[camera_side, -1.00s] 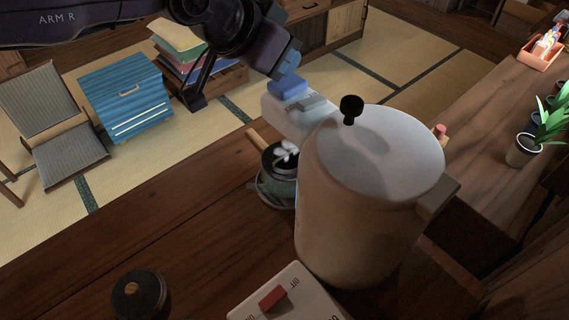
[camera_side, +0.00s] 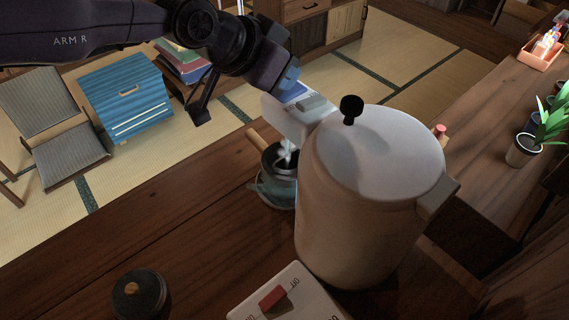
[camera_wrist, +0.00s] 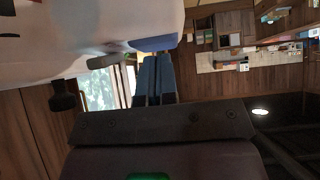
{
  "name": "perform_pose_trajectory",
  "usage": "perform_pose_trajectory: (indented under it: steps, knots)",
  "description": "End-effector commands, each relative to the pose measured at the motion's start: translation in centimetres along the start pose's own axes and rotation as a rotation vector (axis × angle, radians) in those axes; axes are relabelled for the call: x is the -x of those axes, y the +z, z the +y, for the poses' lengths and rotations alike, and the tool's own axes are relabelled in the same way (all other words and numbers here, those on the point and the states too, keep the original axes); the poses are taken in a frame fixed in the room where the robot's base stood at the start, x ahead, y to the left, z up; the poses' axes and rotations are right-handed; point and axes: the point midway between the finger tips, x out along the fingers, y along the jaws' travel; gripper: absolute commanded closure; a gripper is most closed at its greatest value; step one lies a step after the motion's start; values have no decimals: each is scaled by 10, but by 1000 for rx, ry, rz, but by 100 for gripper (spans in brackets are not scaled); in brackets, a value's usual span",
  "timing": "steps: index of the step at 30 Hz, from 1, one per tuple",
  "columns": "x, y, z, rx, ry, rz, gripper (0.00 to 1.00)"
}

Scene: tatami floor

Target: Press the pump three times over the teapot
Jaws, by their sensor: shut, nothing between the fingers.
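The pump is a large pale dispenser pot (camera_side: 365,215) with a black knob on top and a spout head reaching left. A blue push button (camera_side: 293,92) sits on that head, low in it. My gripper (camera_side: 289,80) is shut, with its fingertips down on the button. In the wrist view my closed blue fingers (camera_wrist: 154,65) point at the pale head (camera_wrist: 90,30); the contact is partly hidden. A glass teapot (camera_side: 271,192) with a wooden handle stands open under the spout, partly behind the pot. A whitish stream (camera_side: 285,153) shows at its mouth.
A dark round lid (camera_side: 140,294) with a wooden knob lies at the table's front left. A pale box with a red switch (camera_side: 272,297) is at the front. Potted plants (camera_side: 524,149) stand on the right. The table left of the teapot is clear.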

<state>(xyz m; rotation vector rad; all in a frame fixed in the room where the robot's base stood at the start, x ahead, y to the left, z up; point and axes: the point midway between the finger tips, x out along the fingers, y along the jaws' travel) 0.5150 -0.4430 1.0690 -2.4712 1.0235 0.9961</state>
Motion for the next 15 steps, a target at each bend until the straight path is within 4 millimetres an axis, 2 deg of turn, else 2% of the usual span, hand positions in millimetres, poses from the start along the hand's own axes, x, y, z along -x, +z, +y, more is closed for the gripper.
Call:
perform_pose_trajectory:
  steps: [7, 15]
  knots:
    - [-1, 3, 0, 0, 0, -11, 100]
    - [9, -8, 0, 0, 1, -10, 100]
